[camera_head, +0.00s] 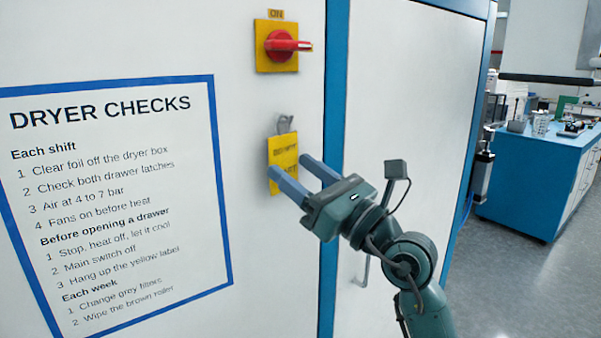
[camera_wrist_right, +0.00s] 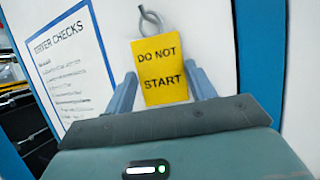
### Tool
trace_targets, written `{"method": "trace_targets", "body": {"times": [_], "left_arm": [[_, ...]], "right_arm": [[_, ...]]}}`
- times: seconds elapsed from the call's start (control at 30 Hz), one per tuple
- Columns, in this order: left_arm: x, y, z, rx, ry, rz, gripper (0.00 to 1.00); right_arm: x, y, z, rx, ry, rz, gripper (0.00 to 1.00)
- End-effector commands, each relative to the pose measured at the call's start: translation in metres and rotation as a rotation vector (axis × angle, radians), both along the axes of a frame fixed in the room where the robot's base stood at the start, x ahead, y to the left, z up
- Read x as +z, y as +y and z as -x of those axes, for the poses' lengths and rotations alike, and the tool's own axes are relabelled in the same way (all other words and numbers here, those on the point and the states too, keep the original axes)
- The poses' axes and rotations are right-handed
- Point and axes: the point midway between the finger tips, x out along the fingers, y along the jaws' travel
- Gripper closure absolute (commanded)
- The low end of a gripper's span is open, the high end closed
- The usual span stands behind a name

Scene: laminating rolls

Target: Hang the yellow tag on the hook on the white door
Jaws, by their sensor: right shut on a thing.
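The yellow tag (camera_head: 283,150) hangs upright in front of the white door (camera_head: 240,45), below the red switch. In the right wrist view the tag (camera_wrist_right: 161,70) reads "DO NOT START". A grey loop or hook (camera_head: 285,123) shows at its top edge, also in the wrist view (camera_wrist_right: 150,18). I cannot tell where the tag's loop ends and the hook begins, or whether they are joined. My right gripper (camera_head: 289,167) is shut on the tag, with one finger at each side edge. My left gripper is not in view.
A red rotary switch on a yellow plate (camera_head: 277,46) sits above the tag. A blue-framed "DRYER CHECKS" sheet (camera_head: 110,150) is on the door to the left. A blue post (camera_head: 334,100) stands right of the tag. A blue bench (camera_head: 530,180) stands far right.

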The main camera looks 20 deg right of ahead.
Motion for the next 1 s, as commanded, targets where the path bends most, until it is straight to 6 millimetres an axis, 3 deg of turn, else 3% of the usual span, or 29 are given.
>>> {"method": "trace_targets", "body": {"times": [0.13, 0.17, 0.43, 0.77, 1.0], "left_arm": [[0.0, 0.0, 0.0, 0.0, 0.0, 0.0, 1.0], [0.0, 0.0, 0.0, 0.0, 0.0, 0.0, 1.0], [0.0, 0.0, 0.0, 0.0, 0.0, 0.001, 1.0], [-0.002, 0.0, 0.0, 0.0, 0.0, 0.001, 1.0], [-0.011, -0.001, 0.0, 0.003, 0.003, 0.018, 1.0]], "right_arm": [[0.0, 0.0, 0.0, 0.0, 0.0, 0.0, 0.66], [0.0, 0.0, 0.0, 0.0, 0.0, 0.0, 0.42], [0.0, 0.0, 0.0, 0.0, 0.0, 0.0, 0.2], [-0.003, -0.003, 0.004, -0.001, 0.001, 0.0, 0.19], [-0.022, -0.025, 0.035, -0.003, 0.002, 0.003, 0.19]]}}
